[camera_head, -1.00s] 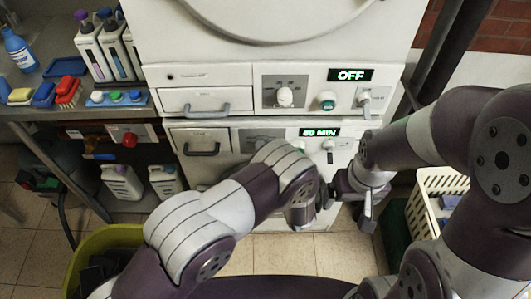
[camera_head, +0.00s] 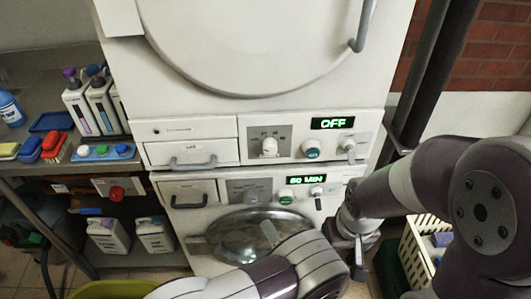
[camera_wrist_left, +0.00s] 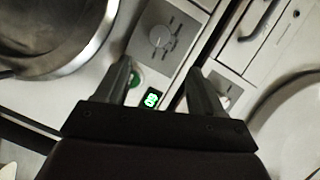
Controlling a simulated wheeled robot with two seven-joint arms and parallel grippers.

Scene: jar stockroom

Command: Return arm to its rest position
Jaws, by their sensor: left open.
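My left arm comes in from the bottom of the head view and crosses in front of the lower machine.
The upper machine's display (camera_head: 333,123) reads OFF; the lower display (camera_head: 307,180) reads 60 MIN. A cream basket (camera_head: 418,250) stands at the right, below my right arm. A shelf at left holds bottles (camera_head: 100,105) and brushes. A yellow-green bin (camera_head: 110,289) is at bottom left.

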